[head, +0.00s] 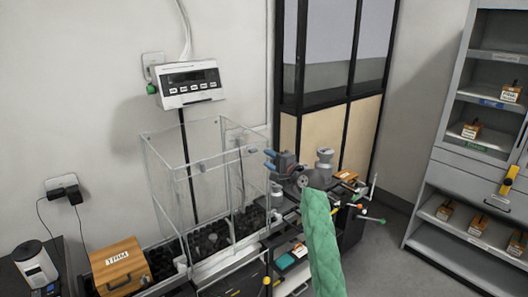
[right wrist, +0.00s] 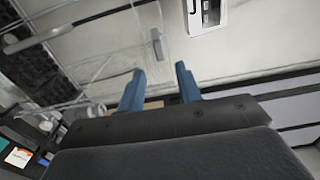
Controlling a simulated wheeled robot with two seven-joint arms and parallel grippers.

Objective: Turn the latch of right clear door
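A clear-walled box (head: 163,190) stands on the weighing bench, with clear door panels at its front and right. The right clear door (head: 243,190) carries a small grey latch (head: 252,150). In the right wrist view the latch (right wrist: 157,44) appears as an upright grey tab beyond the fingertips, roughly between their lines. My right gripper (head: 270,160) has blue fingers and is just right of the latch, apart from it. In the right wrist view the gripper (right wrist: 159,85) is open with nothing between its fingers. My left gripper is not in view.
A scale display (head: 188,84) hangs on the wall above the box. A wooden box (head: 121,265) and a small white device (head: 36,265) sit at left. Grey shelves (head: 455,185) stand at right. A black-framed cabinet (head: 330,90) stands behind my right arm.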

